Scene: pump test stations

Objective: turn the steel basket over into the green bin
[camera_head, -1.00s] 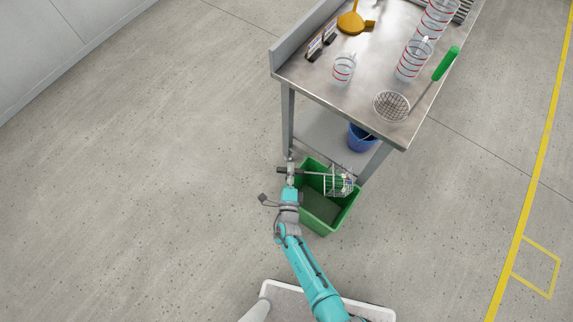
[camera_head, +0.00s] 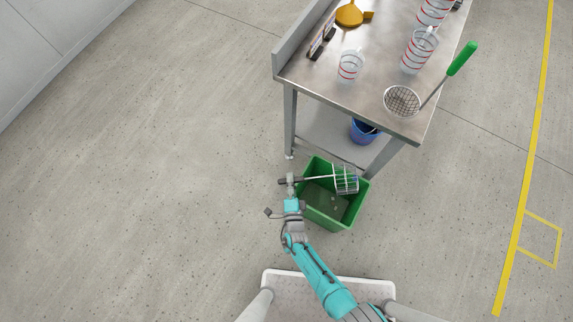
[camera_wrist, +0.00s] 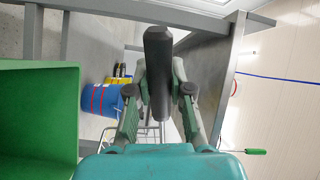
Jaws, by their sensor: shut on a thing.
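The steel basket (camera_head: 345,180) is a wire basket on a long thin handle. It hangs over the right back part of the green bin (camera_head: 313,208) and looks tipped on its side. The bin stands on the floor in front of the table and shows at the left in the wrist view (camera_wrist: 40,112). My gripper (camera_head: 291,182) is shut on the basket's handle, at its dark grip (camera_wrist: 158,62), by the bin's left back edge. A few small pale specks show on the bin floor; what they are is too small to tell.
A steel table (camera_head: 345,88) stands just behind the bin, with clear jugs (camera_head: 350,66), an orange scoop (camera_head: 352,15) and a green-handled wire skimmer (camera_head: 402,101) on top. A blue bucket (camera_head: 364,131) is on its lower shelf. The floor at left is clear.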

